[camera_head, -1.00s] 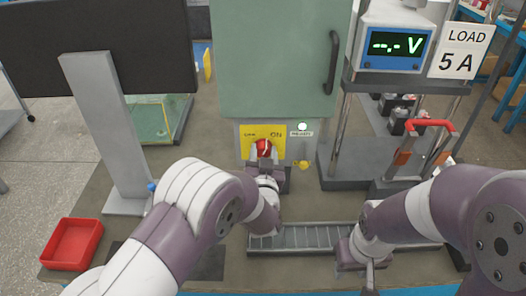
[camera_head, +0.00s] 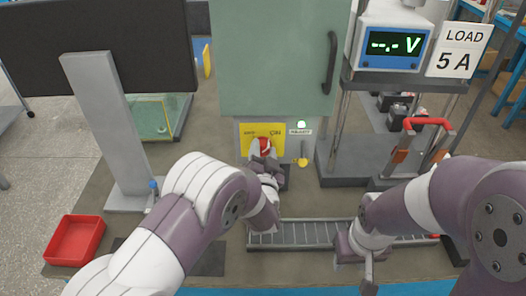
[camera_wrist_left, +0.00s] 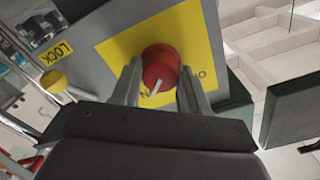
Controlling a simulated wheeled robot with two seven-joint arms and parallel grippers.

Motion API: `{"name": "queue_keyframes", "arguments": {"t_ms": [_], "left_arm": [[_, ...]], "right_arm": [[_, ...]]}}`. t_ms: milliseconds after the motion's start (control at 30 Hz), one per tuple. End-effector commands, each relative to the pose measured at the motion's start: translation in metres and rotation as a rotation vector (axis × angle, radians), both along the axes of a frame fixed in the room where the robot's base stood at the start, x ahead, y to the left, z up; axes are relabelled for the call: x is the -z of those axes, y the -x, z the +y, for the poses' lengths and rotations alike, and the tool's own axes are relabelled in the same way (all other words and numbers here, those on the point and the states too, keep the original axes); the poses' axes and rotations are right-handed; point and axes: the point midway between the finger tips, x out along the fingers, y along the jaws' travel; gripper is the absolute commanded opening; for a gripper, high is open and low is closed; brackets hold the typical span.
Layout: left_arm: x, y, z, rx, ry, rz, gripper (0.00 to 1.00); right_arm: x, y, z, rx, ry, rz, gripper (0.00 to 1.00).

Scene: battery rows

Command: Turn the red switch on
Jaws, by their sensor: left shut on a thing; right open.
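The red switch (camera_head: 265,145) is a round knob with a pale pointer mark, on a yellow plate (camera_head: 246,139) on the front of the green-grey cabinet. In the left wrist view the knob (camera_wrist_left: 160,64) sits between the two fingers of my left gripper (camera_wrist_left: 158,84), with the yellow plate (camera_wrist_left: 122,48) behind it. My left gripper (camera_head: 263,154) is shut on the knob and appears tilted relative to the plate. The plate's lettering is partly hidden by the fingers. My right gripper (camera_head: 367,272) is open and empty above the front of the table, near the roller track.
A green light (camera_head: 301,125) and a yellow knob (camera_head: 302,162) are right of the switch. A meter (camera_head: 395,45) reads "--.- V" beside a "LOAD 5 A" sign (camera_head: 460,50). A red tray (camera_head: 75,240) lies front left. A roller track (camera_head: 295,233) runs along the front.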

Motion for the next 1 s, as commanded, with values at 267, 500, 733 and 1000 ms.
{"name": "queue_keyframes", "arguments": {"t_ms": [267,500,733,1000], "left_arm": [[0.002,0.001,0.000,0.001,-0.003,0.004,0.54],[0.001,0.000,0.000,0.000,-0.001,0.001,0.69],[0.001,0.017,-0.001,0.002,-0.002,0.003,0.69],[0.002,0.090,-0.001,0.005,-0.002,0.003,0.69]], "right_arm": [[0.000,0.000,0.000,0.000,0.000,0.000,0.42],[0.000,0.000,0.000,0.000,0.000,0.000,0.42],[0.002,0.000,0.000,0.000,0.000,0.000,0.42],[0.006,0.000,0.000,0.000,0.000,0.000,0.42]]}}
